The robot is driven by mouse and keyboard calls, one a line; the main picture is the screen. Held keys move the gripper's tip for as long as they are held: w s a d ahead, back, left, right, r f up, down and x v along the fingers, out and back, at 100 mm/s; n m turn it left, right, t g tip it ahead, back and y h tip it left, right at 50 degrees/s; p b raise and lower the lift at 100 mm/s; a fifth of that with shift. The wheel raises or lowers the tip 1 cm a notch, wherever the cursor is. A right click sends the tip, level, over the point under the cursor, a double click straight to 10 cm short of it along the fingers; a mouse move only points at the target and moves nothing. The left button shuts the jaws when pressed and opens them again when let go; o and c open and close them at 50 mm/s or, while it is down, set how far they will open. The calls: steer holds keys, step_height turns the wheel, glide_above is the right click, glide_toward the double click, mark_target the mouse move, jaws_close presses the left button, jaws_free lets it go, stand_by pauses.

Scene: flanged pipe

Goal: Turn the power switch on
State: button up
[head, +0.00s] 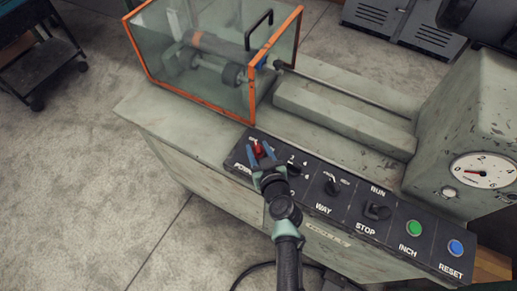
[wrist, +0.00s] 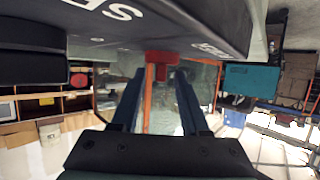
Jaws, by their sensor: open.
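The power switch (head: 258,150) is a small red lever at the left end of the black control panel (head: 345,212), beside a partly covered "POWER" label. My gripper (head: 262,158) is open at the switch, with one blue finger on each side of it. In the wrist view the red switch (wrist: 160,60) shows just beyond and between the two fingertips of my gripper (wrist: 160,78). I cannot tell whether the fingers touch it. My gripper hides the lower part of the switch's surroundings in the head view.
Right of the switch are black knobs, including the WAY knob (head: 333,186) and the STOP/RUN knob (head: 377,211), then a green button (head: 414,228) and a blue button (head: 456,248). An orange-framed glass box (head: 150,75) stands behind. A round gauge (head: 484,169) is at right.

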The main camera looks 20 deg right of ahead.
jaws_close()
